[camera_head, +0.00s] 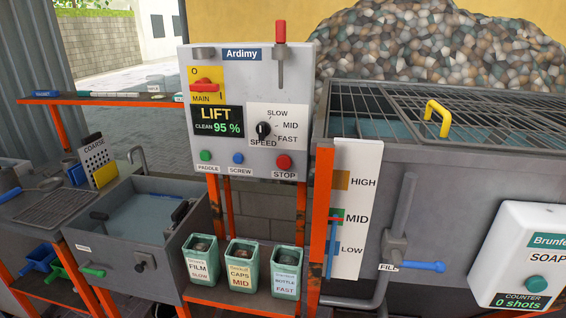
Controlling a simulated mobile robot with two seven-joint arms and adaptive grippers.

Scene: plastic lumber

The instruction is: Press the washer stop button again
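The washer control panel (248,105) is a grey box labelled Ardimy on orange legs, in the middle of the head view. The red stop button (284,162) sits at its lower right above a STOP label. A green paddle button (205,156) and a blue screw button (238,158) are to its left. The display (217,121) reads LIFT, CLEAN 95 %. A black speed knob (263,130) and a red main switch (205,86) are above the buttons. Neither gripper shows in the head view, and nothing covers the stop button.
A grated water tank (460,165) with a yellow handle stands at the right, with a level board (352,210) and a soap dispenser (528,255) reading 0 shots. Three green bins (242,268) stand below the panel. A grey sink (135,225) is at the left.

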